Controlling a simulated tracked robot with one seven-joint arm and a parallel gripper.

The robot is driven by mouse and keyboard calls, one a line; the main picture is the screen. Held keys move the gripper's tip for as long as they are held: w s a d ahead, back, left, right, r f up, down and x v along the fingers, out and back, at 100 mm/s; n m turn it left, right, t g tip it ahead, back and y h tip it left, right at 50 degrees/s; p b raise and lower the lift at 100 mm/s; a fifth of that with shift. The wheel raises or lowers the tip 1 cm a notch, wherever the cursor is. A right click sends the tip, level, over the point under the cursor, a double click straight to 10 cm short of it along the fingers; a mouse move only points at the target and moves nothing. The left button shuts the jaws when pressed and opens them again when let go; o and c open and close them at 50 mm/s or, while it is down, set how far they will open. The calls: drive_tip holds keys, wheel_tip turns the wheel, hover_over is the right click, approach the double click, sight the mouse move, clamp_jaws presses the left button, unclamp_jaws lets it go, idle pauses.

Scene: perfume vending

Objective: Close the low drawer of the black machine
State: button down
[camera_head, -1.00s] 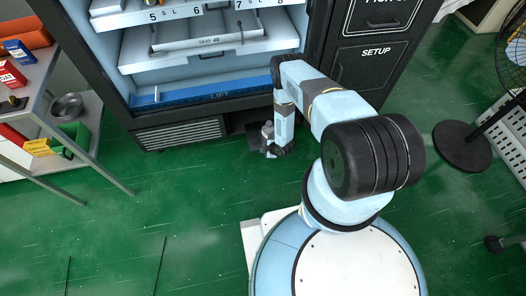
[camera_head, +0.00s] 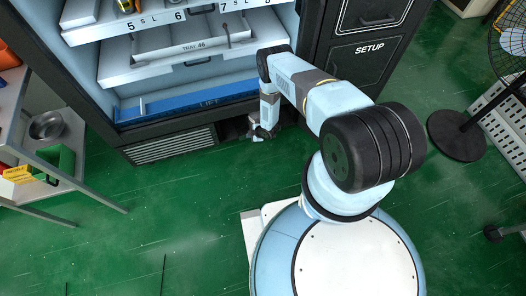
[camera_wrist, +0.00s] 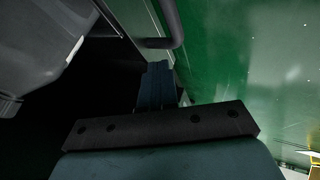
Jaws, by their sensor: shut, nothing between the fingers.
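The black machine (camera_head: 312,62) stands ahead, with a dark opening at its base right of the grille (camera_head: 170,144). My gripper (camera_head: 261,133) is low in front of that opening, close to the floor. In the wrist view my gripper's fingers (camera_wrist: 157,84) are together and empty. A dark bar handle (camera_wrist: 172,24) on a narrow panel lies just beyond the fingertips; this looks like the low drawer's front. Whether the fingers touch it is unclear. In the head view my arm and gripper hide much of the drawer, so how far it is out cannot be told.
The machine's upper trays (camera_head: 184,66) hang out above a blue lift bar (camera_head: 190,107). A metal table (camera_head: 72,188) with a bowl stands at left. A fan base (camera_head: 457,136) stands at right. Green floor is clear in front.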

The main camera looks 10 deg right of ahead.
sight(249, 129)
drive_tip(key=w, duration=0.2)
drive_tip(key=shift+w+d, duration=0.2)
drive_tip(key=shift+w, duration=0.9)
drive_tip(key=shift+d, duration=0.1)
drive_tip(key=shift+s, duration=0.1)
